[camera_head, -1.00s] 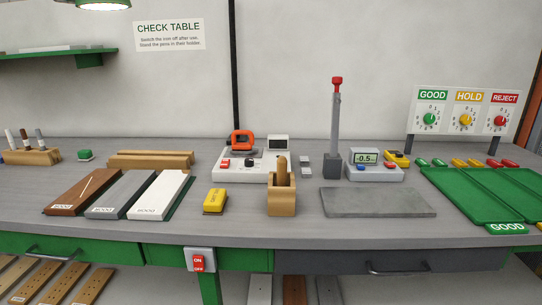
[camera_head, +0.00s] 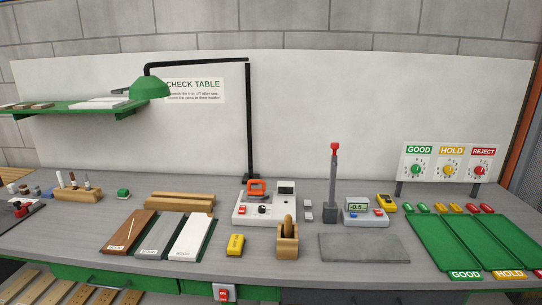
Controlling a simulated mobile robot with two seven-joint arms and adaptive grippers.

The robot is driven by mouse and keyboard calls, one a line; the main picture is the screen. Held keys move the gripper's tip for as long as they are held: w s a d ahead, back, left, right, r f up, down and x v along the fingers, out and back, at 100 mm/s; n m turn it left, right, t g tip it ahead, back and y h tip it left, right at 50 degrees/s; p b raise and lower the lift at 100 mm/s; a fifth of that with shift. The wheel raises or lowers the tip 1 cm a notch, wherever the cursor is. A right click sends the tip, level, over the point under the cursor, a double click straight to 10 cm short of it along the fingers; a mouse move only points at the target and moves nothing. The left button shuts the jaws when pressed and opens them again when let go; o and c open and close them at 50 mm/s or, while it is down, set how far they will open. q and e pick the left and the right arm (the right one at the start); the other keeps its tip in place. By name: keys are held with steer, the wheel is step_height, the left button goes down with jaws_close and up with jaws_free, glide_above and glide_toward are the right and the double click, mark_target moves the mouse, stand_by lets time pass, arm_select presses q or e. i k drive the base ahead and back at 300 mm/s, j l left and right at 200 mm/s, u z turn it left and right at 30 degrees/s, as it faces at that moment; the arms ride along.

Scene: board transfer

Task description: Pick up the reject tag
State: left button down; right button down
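Two small red pieces (camera_head: 472,208), which look like the reject tags, lie at the right end of a row of small coloured pieces on the bench, just behind the green trays. Beside them to the left are yellow pieces (camera_head: 447,208) and green pieces (camera_head: 415,208). They are too small for me to read any marking. A red REJECT label (camera_head: 483,152) is on the dial board above them. Neither of my grippers is in view.
Green trays (camera_head: 448,247) with GOOD and HOLD labels fill the bench's right side. Left of them are a grey slab (camera_head: 363,248), a meter (camera_head: 364,212), an upright stand (camera_head: 333,180) and a wooden holder (camera_head: 288,247). A lamp (camera_head: 150,87) overhangs the left side.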

mark_target(472, 208)
steer(key=z, duration=1.3)
steer(key=i+l, duration=0.25)
